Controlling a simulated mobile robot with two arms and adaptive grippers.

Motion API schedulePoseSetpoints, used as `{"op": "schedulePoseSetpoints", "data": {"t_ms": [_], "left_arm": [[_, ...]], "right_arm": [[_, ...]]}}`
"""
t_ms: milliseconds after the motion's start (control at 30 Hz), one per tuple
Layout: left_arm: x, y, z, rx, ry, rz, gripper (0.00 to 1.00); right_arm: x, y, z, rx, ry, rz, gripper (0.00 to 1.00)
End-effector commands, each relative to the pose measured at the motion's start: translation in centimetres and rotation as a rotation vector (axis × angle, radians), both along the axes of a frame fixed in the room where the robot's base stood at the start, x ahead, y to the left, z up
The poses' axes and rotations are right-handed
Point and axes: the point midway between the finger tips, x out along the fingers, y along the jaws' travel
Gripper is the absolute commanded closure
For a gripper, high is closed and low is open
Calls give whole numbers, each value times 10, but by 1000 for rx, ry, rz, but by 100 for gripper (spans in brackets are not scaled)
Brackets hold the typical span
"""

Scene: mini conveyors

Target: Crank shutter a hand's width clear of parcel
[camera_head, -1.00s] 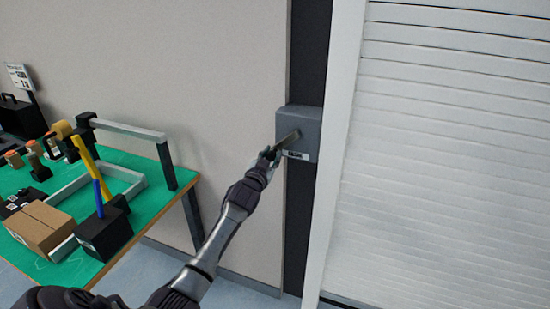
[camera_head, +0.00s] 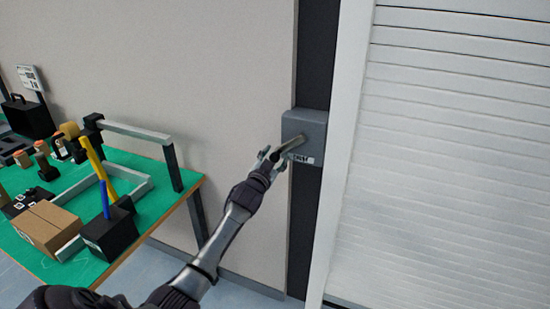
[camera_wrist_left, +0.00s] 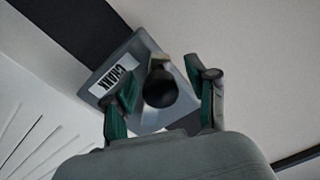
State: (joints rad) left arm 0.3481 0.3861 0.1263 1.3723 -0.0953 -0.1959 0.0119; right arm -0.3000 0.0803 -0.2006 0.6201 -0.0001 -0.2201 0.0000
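The white slatted shutter (camera_head: 450,150) fills the right of the head view; its lower part runs to the picture's bottom edge. Left of it, a grey crank box (camera_head: 305,128) is fixed on a dark post, with its handle (camera_head: 291,144) sticking out. My left gripper (camera_head: 272,161) is at the handle's outer end. In the left wrist view, its green-padded fingers (camera_wrist_left: 168,95) stand on either side of the black handle knob (camera_wrist_left: 160,88), with a visible gap at the right finger. No parcel shows under the shutter. My right gripper is not in view.
A green-topped table (camera_head: 150,213) stands at the left, holding a brown carton (camera_head: 45,228), a black box (camera_head: 109,236), a metal frame and several tools. A plain wall (camera_head: 220,80) lies behind. Clear floor shows between table and post.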

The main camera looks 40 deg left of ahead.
Motion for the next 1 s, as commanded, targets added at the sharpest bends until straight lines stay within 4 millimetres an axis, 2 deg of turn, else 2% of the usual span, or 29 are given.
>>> {"op": "schedulePoseSetpoints", "data": {"t_ms": [200, 333, 700, 833, 1000], "left_arm": [[-2, -1, 0, -1, 0, -1, 43], [-12, -4, -2, 0, 1, -2, 43], [-85, -24, -4, -1, 2, 0, 43], [-103, -29, -4, -1, 1, -1, 43], [-115, -32, -3, 0, 0, 0, 43]], "right_arm": [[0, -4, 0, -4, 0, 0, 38], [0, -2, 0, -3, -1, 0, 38], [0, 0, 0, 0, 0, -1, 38], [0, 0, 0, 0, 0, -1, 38], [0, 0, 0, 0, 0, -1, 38]]}}
